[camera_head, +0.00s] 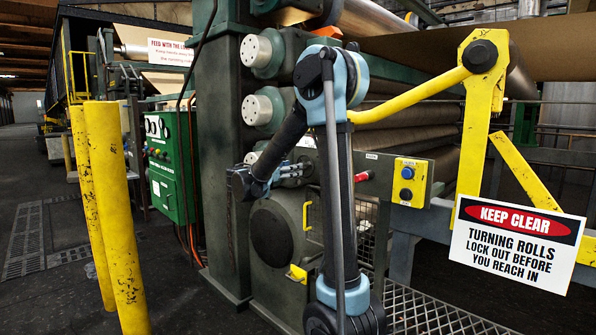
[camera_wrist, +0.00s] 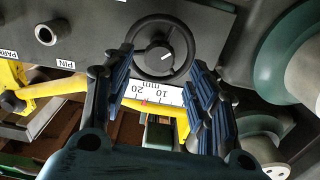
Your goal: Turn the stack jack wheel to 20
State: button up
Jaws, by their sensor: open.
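In the wrist view the stack jack wheel (camera_wrist: 163,20) is a black ring with a dark hub and a pale index line on the hub. My gripper (camera_wrist: 162,60) is open, with one blue-padded finger on each side of the wheel's lower part. I cannot tell whether the fingers touch the rim. Below the wheel is a white mm scale (camera_wrist: 160,95) with 20 at left and 10 at right. A small red mark sits at its lower edge, left of the middle; the exact reading is unclear.
A peg (camera_wrist: 46,33) labelled PIN is left of the wheel. Pale rollers (camera_wrist: 305,75) are close on the right. In the head view are a yellow button box (camera_head: 409,182), a red-tipped handle (camera_head: 363,176), a KEEP CLEAR sign (camera_head: 516,243) and yellow posts (camera_head: 112,215).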

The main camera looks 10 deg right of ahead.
aim_at(304, 167)
jog(key=shift+x, duration=2.35)
jog(key=shift+c, duration=0.3)
jog(key=c, duration=1)
